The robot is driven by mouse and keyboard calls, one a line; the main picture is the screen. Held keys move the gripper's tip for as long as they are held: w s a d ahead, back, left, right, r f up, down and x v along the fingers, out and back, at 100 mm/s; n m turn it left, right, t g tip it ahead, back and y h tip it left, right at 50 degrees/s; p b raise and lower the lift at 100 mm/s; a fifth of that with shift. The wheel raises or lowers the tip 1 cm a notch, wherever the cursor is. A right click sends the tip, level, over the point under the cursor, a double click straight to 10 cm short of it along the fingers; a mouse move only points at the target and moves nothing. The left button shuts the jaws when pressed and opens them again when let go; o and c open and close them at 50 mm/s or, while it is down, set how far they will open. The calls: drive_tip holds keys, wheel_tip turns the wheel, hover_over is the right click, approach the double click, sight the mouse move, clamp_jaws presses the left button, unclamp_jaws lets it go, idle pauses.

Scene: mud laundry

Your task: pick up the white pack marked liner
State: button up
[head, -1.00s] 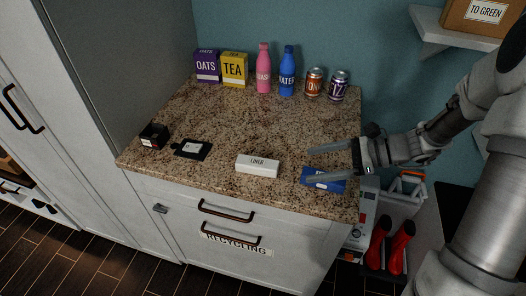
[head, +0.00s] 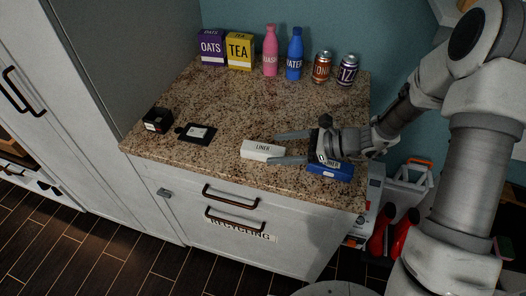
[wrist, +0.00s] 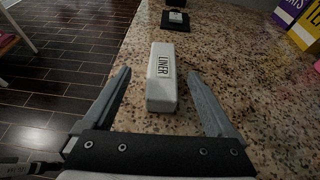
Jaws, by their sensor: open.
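The white pack marked LINER (head: 262,151) lies on the granite counter near its front edge. It also shows in the wrist view (wrist: 161,84), where its near end lies between the open fingers, with space on both sides. My gripper (head: 272,148) is open and empty, low over the counter at the pack's right end. In the wrist view my gripper (wrist: 162,88) points along the pack's length. I cannot tell whether a finger touches the pack.
A blue pack (head: 330,172) lies under my gripper's body. A black card (head: 197,132) and a small dark box (head: 157,119) lie to the left. Boxes (head: 240,52), bottles (head: 270,50) and cans (head: 322,67) stand along the back. The middle of the counter is clear.

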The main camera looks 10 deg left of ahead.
sight(264, 148)
drive_tip(key=shift+w+x, duration=0.1)
drive_tip(key=shift+x, duration=1.25)
drive_tip(key=shift+w+x, duration=0.15)
drive_tip(key=shift+x, duration=1.2)
drive_tip(key=c, duration=1.4)
